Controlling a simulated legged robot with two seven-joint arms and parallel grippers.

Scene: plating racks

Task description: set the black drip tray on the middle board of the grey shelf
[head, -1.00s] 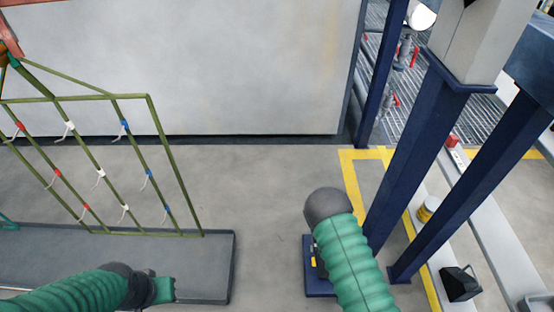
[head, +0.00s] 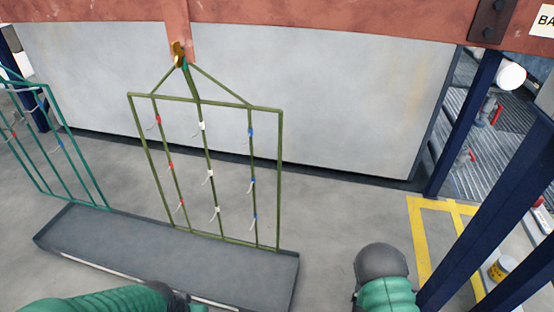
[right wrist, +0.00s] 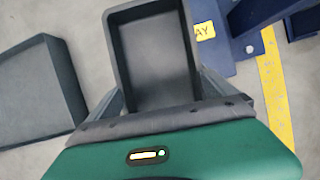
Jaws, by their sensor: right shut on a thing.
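The black drip tray (right wrist: 152,60) shows in the right wrist view as an open, empty rectangular box. My right gripper (right wrist: 158,88) is shut on it, with a finger at either side of its near end. In the head view my right wrist (head: 381,262) is at the bottom right and hides the gripper and tray below it. My left arm lies along the bottom left of the head view. Its gripper (head: 184,301) is cut off at the lower edge, so its jaws cannot be read. The grey shelf is not in view.
A green rack (head: 280,180) with coloured clips hangs from a red beam (head: 100,10) over a long grey trough (head: 60,232). A teal rack (head: 75,160) hangs further left. Blue posts (head: 520,215), yellow floor lines (head: 420,240) and a yellow can (head: 502,268) are at right. Floor behind my right wrist is clear.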

